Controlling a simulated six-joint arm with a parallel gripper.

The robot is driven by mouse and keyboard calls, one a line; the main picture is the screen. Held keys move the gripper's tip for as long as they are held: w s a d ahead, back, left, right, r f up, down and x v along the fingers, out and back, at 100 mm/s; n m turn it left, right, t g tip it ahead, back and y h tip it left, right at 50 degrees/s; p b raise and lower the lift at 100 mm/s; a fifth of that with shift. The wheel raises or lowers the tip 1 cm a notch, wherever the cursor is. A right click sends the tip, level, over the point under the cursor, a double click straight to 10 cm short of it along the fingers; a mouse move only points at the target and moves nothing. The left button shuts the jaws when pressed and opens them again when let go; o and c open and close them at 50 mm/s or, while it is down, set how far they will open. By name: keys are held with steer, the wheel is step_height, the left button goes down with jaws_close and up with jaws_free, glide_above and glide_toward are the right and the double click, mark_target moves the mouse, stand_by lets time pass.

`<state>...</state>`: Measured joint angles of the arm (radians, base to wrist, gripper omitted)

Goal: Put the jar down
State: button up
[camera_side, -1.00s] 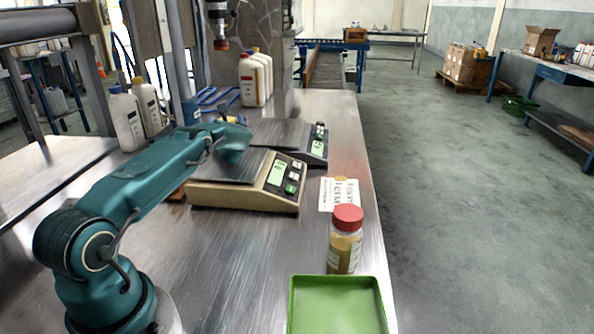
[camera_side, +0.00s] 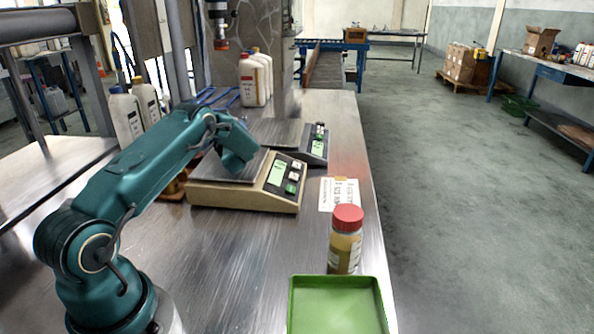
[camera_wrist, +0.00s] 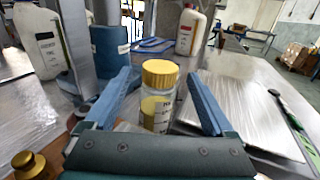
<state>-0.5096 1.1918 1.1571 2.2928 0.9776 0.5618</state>
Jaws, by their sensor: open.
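A jar (camera_wrist: 158,111) with a yellow lid stands upright between the two blue fingers of my gripper (camera_wrist: 160,100) in the wrist view. The fingers are spread, with a gap visible on both sides of the lid. The jar's base is hidden behind the gripper body. In the side view my arm's end (camera_side: 238,150) is above the front scale (camera_side: 250,205); the fingers and this jar cannot be made out there. A second jar (camera_side: 345,247) with a red lid stands at the right table edge, away from my gripper.
A green tray (camera_side: 338,303) lies at the front right, near the red-lidded jar. A second scale (camera_side: 316,148) stands behind the first. White canisters (camera_wrist: 40,40) and a blue container (camera_wrist: 110,52) stand beyond my gripper. A brass object (camera_wrist: 30,165) sits at the lower left.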

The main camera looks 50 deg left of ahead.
steer(key=v, duration=0.7)
steer(key=shift+r, duration=0.1)
steer(key=s+d+r+n+g, duration=0.1)
steer(key=n, duration=0.1)
steer(key=s+d+r+n+g, duration=0.1)
steer(key=s+r+n, duration=0.1)
steer(key=s+r+n+g, duration=0.1)
steer(key=s+n+g, duration=0.1)
steer(key=shift+s+d+r, duration=0.15)
steer(key=shift+d+r, duration=0.1)
steer(key=shift+d, duration=0.15)
steer(key=s+d+n+h, duration=0.5)
steer(key=d+n, duration=0.1)
steer(key=d, duration=0.4)
steer(key=s+d+n+h, duration=0.5)
steer(key=s+d+n, duration=0.1)
steer(key=d, duration=0.4)
steer(key=shift+s+d+n+g, duration=0.15)
steer(key=shift+s+n+g, duration=0.05)
steer(key=shift+n+g, duration=0.1)
steer(key=shift+o, duration=0.5)
steer(key=s+d+r+n+t+h, duration=0.1)
steer(key=d+h, duration=0.5)
steer(key=d, duration=0.7)
steer(key=s+n+t, duration=0.1)
steer(key=n+t, duration=0.1)
steer(key=shift+s+d+r+n+h, duration=0.2)
steer(key=shift+d+n+h, duration=0.1)
steer(key=shift+d+n, duration=0.1)
